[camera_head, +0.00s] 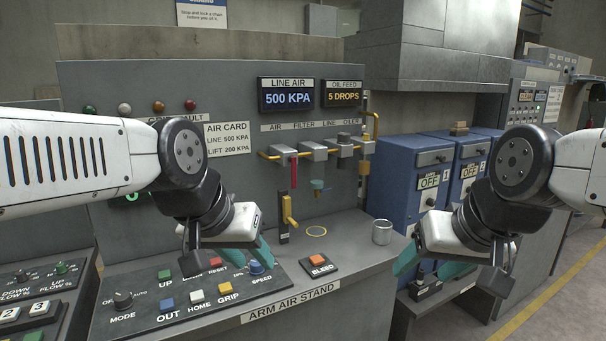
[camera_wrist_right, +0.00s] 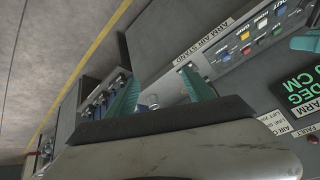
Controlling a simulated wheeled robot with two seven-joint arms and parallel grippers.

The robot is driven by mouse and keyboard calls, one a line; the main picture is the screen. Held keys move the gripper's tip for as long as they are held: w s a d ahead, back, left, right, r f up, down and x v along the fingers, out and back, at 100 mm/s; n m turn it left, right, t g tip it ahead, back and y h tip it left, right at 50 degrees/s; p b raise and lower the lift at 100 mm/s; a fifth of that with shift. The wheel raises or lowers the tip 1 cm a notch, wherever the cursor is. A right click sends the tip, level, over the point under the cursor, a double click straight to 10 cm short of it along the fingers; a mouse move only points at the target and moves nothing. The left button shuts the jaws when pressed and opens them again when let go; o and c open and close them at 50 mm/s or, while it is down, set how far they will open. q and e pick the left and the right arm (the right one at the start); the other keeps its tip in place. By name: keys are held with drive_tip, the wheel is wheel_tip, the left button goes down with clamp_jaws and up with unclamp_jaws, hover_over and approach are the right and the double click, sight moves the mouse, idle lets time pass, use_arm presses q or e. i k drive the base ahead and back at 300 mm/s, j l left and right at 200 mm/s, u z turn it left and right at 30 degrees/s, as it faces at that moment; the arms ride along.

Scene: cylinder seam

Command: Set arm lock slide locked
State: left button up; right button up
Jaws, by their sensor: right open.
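No label reading arm lock is legible. A yellow handle (camera_head: 288,211) stands on a dark upright strip on the grey arm air stand; I cannot tell if it is the arm lock slide. My left gripper (camera_head: 258,250) hangs over the button panel, left of that handle and apart from it; its opening is mostly hidden behind my wrist. My right gripper (camera_head: 428,266) is in front of the blue cabinets, right of the stand. In the right wrist view its two teal fingers (camera_wrist_right: 160,85) are spread with nothing between them.
The button panel (camera_head: 190,303) has several coloured buttons and knobs. A BLEED button (camera_head: 318,261) and a metal cup (camera_head: 382,232) sit on the stand. A red handle (camera_head: 293,172) hangs under the valve row. Blue cabinets (camera_head: 405,180) stand at right.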

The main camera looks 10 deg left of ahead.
sight(286, 199)
drive_tip(key=u, duration=0.55)
drive_tip(key=i+l+u, duration=0.15)
drive_tip(key=l+u, duration=0.3)
drive_tip(key=i+l+u, duration=0.1)
drive_tip(key=l+u, duration=0.55)
drive_tip(key=l, duration=1.25)
drive_tip(key=k+u, duration=0.1)
drive_tip(key=k, duration=0.65)
